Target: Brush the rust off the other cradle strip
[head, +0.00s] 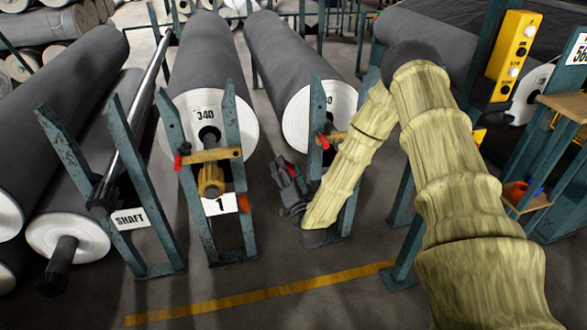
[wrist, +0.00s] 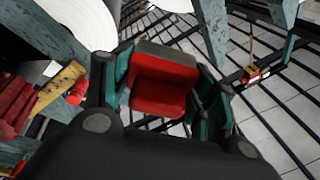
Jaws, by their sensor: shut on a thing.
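My gripper (head: 287,180) is between the two middle stands, below the arm's padded yellow sleeve. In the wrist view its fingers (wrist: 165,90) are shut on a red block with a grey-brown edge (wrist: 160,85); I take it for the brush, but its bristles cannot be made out. The left middle stand (head: 172,130) has a yellow bar (head: 210,155) across its posts, below the roll marked 340. The right middle stand (head: 318,110) also has a yellow bar (head: 336,137), and my arm hides part of it. Rust on a cradle strip cannot be made out.
Grey rolls (head: 197,60) lie behind the stands. A long metal shaft (head: 140,100) leans at the left near the SHAFT sign (head: 130,218). A yellow control box (head: 513,55) is at the right. The floor around the yellow line (head: 260,293) is clear.

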